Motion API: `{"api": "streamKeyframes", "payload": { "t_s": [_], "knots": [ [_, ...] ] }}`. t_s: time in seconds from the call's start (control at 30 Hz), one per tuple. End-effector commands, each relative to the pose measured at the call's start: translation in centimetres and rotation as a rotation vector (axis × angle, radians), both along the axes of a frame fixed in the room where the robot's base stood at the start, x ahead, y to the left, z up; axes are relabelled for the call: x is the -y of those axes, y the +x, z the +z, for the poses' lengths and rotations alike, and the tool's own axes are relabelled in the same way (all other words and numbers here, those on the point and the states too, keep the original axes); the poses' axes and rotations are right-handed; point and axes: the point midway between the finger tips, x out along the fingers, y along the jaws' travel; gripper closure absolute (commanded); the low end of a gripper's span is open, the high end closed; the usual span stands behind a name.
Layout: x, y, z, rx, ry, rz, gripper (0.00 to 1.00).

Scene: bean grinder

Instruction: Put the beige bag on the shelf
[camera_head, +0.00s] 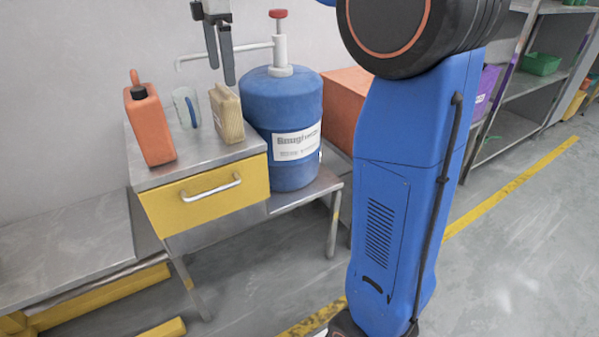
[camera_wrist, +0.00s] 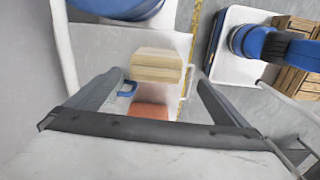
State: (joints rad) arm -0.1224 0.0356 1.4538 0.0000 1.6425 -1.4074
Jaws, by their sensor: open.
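The beige bag (camera_head: 227,113) stands upright on the metal top of a small cabinet, beside the blue drum. It also shows in the wrist view (camera_wrist: 157,65), seen from above between the two fingers. My gripper (camera_head: 221,68) is open and empty, pointing down above the bag with a gap between them. In the wrist view the gripper (camera_wrist: 159,76) has its fingers spread wider than the bag. A grey metal shelf unit (camera_head: 508,130) stands at the far right, partly hidden by my blue column.
The cabinet (camera_head: 205,200) has a yellow drawer. Purple (camera_head: 486,88) and green (camera_head: 541,64) bins sit on the shelves.

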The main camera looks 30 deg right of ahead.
Motion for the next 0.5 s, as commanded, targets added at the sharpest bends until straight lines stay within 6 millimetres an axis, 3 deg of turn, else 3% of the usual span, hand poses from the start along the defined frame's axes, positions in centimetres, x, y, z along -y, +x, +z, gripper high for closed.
{"api": "streamKeyframes", "payload": {
  "t_s": [0.27,0.5],
  "knots": [
    [2.1,-7.4,-2.2,0.082,0.023,-0.31,0.0],
    [3.8,-14.5,-6.2,0.159,0.07,-0.629,0.0]
  ]
}}
